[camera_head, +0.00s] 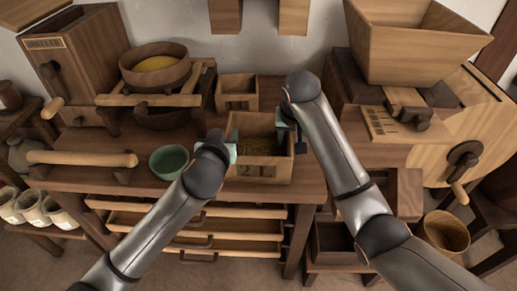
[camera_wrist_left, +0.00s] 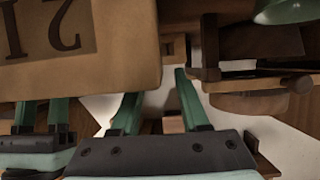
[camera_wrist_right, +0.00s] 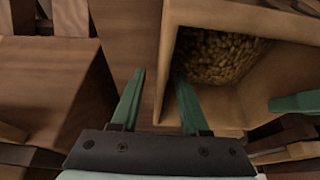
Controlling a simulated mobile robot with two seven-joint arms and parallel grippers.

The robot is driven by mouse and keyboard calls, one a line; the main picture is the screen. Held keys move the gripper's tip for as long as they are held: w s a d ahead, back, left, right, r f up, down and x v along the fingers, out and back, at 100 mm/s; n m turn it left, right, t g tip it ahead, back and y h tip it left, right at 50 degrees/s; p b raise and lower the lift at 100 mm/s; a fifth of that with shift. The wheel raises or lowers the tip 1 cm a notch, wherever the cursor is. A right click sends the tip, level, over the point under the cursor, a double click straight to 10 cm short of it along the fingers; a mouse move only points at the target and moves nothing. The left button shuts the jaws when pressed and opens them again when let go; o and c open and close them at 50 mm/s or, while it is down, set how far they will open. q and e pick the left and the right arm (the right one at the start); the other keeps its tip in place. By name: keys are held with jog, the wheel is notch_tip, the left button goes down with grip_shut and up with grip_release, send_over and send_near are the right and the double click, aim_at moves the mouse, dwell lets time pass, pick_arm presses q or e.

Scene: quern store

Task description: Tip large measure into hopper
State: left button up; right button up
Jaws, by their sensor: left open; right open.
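The large measure (camera_head: 262,172), a square wooden box marked "2 L", stands on the table with grain (camera_wrist_right: 215,58) inside. Its front shows upside down in the left wrist view (camera_wrist_left: 100,70). My left gripper (camera_head: 222,150) is open at its left wall. My right gripper (camera_head: 290,136) is open at its right wall. In the right wrist view the right fingers (camera_wrist_right: 157,100) lie either side of that wall, one inside the box. I cannot tell whether either gripper touches the box. The hopper (camera_head: 415,45), a flared wooden funnel, sits on the mill at upper right; its inside is mostly hidden.
A smaller wooden box (camera_head: 237,93) stands behind the measure. A green bowl (camera_head: 169,161) is left of it. A sieve with yellow meal (camera_head: 155,68) rests on a rack, with a sheller (camera_head: 75,65) at far left. The mill's crank (camera_head: 462,165) juts out at right.

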pick_arm(q)
jog(key=shift+x, duration=1.1)
pick_arm(e)
jog(key=shift+x, duration=1.15)
pick_arm(q)
grip_shut()
pick_arm(e)
grip_shut()
pick_arm(q)
jog(key=shift+r, duration=0.1)
pick_arm(e)
jog(key=shift+r, duration=0.15)
